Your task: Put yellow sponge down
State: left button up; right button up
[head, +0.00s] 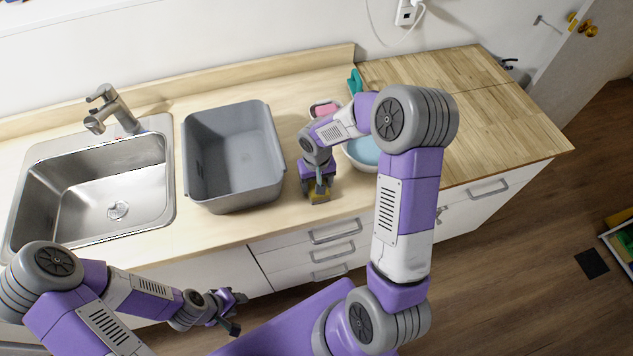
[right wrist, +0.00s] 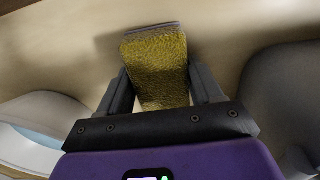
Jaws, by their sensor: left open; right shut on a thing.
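The yellow sponge (head: 319,196) is between the fingers of my right gripper (head: 318,190), over the wooden counter to the right of the grey basin. In the right wrist view the sponge (right wrist: 157,70) fills the space between both fingers of the right gripper (right wrist: 158,90), which is shut on it. The sponge is at or close above the counter; I cannot tell if it touches. My left gripper (head: 232,310) is open and empty, low in front of the cabinets, away from the sponge.
The grey basin (head: 198,200) stands left of my right gripper, with a steel sink (head: 165,190) further left. A bowl with blue inside (head: 362,151) and a pink item (head: 325,108) are behind and right. Bare counter (head: 270,222) lies in front of the basin.

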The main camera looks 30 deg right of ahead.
jog(key=shift+f, duration=0.15)
jog(key=o, duration=1.1)
notch_tip(320, 180, up, 12)
jog(key=shift+r+p, duration=0.2)
jog(key=shift+p, duration=0.45)
